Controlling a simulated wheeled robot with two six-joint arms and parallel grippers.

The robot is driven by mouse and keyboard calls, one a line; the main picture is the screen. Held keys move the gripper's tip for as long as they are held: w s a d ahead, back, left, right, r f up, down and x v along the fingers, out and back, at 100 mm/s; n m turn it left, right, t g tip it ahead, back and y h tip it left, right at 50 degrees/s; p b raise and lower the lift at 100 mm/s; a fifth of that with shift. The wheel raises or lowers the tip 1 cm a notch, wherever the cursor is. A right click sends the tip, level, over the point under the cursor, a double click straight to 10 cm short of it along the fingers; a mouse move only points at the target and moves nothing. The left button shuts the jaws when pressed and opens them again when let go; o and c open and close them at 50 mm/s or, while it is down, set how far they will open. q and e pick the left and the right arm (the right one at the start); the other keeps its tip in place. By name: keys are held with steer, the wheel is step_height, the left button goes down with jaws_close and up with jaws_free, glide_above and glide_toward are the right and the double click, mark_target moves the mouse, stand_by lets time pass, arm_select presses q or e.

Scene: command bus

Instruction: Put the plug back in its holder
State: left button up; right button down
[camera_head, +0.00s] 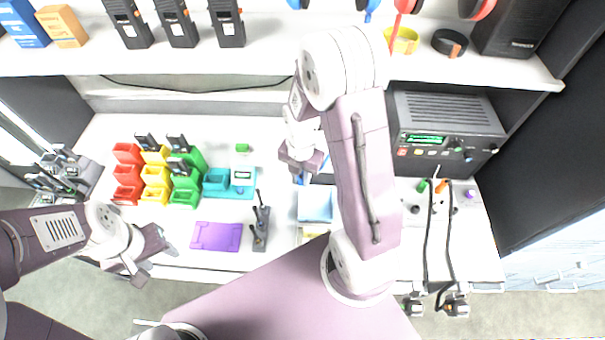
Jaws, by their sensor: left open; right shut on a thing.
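My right gripper (301,172) points down over the middle of the table, shut on a small blue piece (300,180), which may be the plug. Most of that piece is hidden by the fingers. It is above or at the back edge of a light blue tray (315,206); I cannot tell whether they touch. Small green (422,186), orange (441,187) and purple (469,194) pieces stand below the radio at the right. I cannot tell which thing is the holder. My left gripper (155,265) is open and empty at the table's front left edge.
The radio unit (447,138) stands at the back right, with dark cables (427,240) hanging over the front edge. Red, yellow and green bins (156,174) stand at left. A purple mat (216,237) and a handheld radio (261,226) lie mid-table. A shelf (270,60) runs above.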

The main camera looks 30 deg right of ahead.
steer(key=w+d, duration=0.1)
steer(key=w+d+f, duration=0.1)
steer(key=w, duration=0.1)
steer(key=w+b, duration=0.1)
steer(key=w, duration=0.1)
steer(key=shift+d+f, duration=0.25)
steer(key=shift+d, duration=0.15)
steer(key=shift+w+d+f, duration=0.25)
steer(key=shift+w+f, duration=0.3)
steer(key=shift+f, duration=0.1)
stand_by(0.7)
steer(key=shift+f, duration=1.1)
stand_by(0.9)
steer(key=c, duration=1.2)
jaws_free()
steer(key=shift+o, duration=0.2)
